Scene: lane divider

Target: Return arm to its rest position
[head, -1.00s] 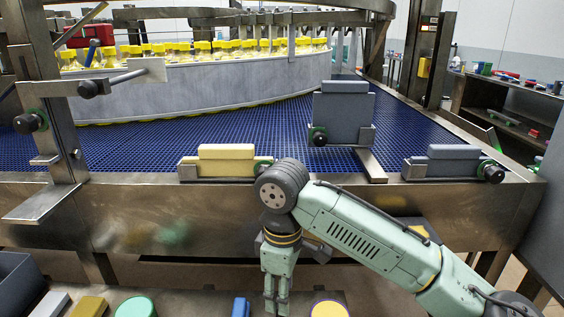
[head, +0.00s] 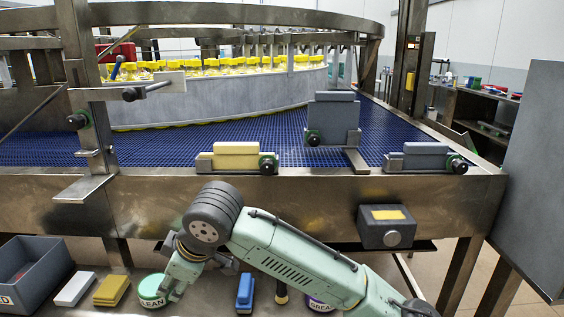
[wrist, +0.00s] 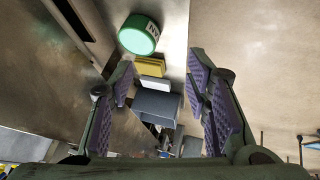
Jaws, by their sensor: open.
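My gripper (wrist: 160,95) is open and empty in the wrist view, its two purple-padded fingers well apart. In the head view my arm is bent over the front shelf, and my gripper (head: 172,292) points down beside a green round container (head: 152,288) labelled CLEAN. In the wrist view the green container (wrist: 139,35) lies beyond the fingertips, apart from them. I cannot tell in the head view whether the fingers touch it.
The shelf also holds a grey bin (head: 38,268), a white block (head: 74,289), a yellow block stack (head: 111,290) and a blue block (head: 245,292). Behind stands the steel conveyor frame (head: 300,202) with its blue belt (head: 255,135). A grey box (head: 386,232) is on its front.

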